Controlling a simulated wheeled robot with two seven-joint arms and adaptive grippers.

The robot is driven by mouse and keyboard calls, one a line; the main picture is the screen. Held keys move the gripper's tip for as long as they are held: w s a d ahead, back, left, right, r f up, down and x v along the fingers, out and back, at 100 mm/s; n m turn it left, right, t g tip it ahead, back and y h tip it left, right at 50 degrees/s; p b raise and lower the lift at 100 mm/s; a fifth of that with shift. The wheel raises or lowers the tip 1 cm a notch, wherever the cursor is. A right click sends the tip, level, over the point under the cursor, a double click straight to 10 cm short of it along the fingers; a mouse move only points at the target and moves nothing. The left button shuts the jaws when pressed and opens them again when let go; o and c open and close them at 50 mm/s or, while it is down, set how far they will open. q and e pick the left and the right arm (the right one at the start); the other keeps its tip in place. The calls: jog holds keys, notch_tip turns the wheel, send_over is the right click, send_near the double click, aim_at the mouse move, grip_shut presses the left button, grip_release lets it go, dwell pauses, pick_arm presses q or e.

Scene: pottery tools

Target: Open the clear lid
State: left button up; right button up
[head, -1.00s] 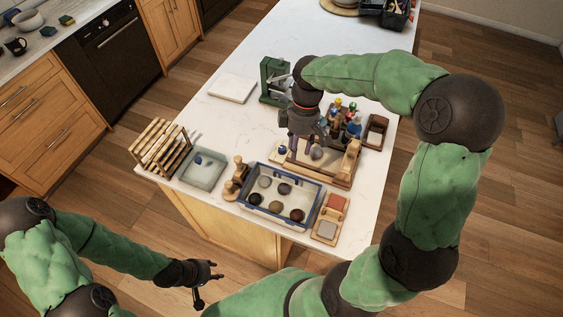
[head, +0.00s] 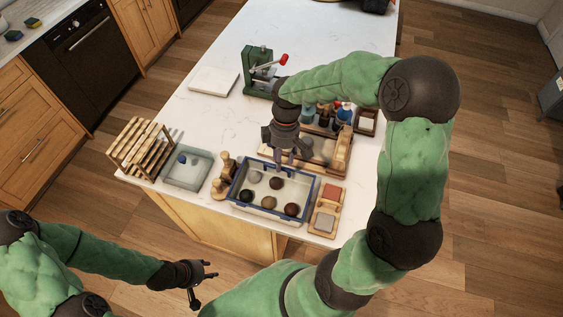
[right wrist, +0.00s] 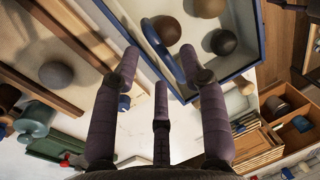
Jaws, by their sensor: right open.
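A blue-rimmed box (head: 232,189) with several dark and grey balls stands near the counter's front edge. Its clear lid is hard to make out in the head view; the top looks see-through. In the right wrist view the box's blue rim (right wrist: 240,70) runs across the top, with a curved blue handle-like bar (right wrist: 163,50) at the near edge. My right gripper (head: 284,160) is above the box's back edge. In the wrist view its fingers (right wrist: 165,78) are spread around the blue bar's end, with nothing clearly held. My left gripper (head: 205,283) is open and empty, away from the counter.
A wooden tray (head: 345,152) with a ball and bottles lies behind the box. Left are wooden tools (head: 222,178), a glass tray (head: 187,183) and a wooden rack (head: 143,146). Right is a board with red and grey blocks (head: 324,222). A green press (head: 256,72) stands behind.

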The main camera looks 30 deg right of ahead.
jog(key=shift+s+a+f, duration=0.1)
jog(key=shift+f, duration=0.75)
grip_shut()
jog(key=shift+r, duration=0.1)
